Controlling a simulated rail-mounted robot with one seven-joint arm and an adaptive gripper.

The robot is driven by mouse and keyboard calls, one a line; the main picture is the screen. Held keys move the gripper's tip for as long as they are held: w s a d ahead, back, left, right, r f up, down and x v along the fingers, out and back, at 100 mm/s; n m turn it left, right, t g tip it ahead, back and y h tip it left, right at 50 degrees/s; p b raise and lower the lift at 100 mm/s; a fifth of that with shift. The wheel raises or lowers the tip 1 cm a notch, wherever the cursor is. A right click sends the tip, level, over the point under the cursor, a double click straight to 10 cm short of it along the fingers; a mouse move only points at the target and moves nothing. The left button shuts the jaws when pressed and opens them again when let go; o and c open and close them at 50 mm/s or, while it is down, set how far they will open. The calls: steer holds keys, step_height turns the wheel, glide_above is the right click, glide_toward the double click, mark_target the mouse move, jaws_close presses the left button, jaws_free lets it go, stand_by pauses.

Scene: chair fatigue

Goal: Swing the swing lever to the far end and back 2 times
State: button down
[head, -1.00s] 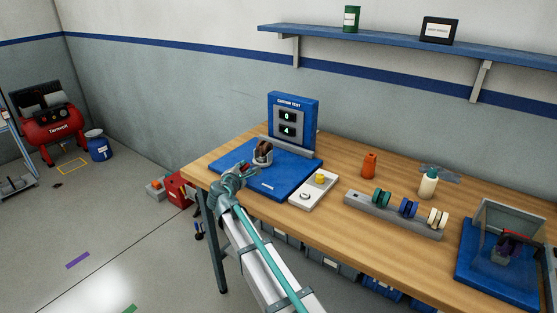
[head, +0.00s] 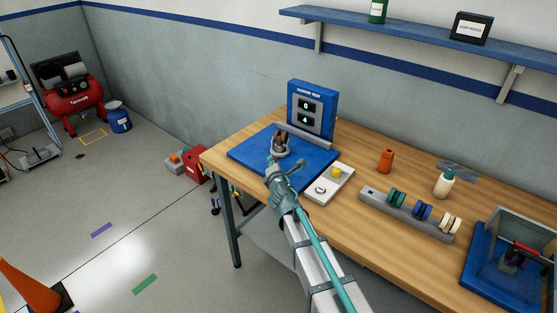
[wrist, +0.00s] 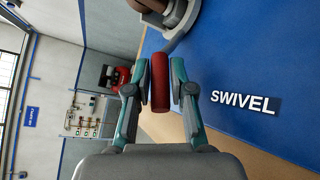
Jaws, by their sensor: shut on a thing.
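The swing lever's red grip (wrist: 160,82) stands between the two finger pads of my gripper (wrist: 159,88) in the wrist view, and the fingers are closed on it. In the head view my gripper (head: 271,162) is at the front left of the blue test plate (head: 315,158). The brown and grey swivel unit (head: 281,144) stands on this plate, just beyond my gripper. Part of the swivel unit (wrist: 168,14) also shows at the top of the wrist view. White SWIVEL lettering marks the plate at right there.
A blue display panel (head: 312,108) stands behind the plate. A white box with a yellow button (head: 337,173) sits right of it. A grey rack of coloured discs (head: 410,210), an orange bottle (head: 386,160) and a white bottle (head: 444,184) stand farther right.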

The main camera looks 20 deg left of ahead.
steer(key=c, duration=1)
jaws_free()
steer(key=v, duration=1.2)
steer(key=shift+r, duration=0.1)
steer(key=shift+a, duration=0.1)
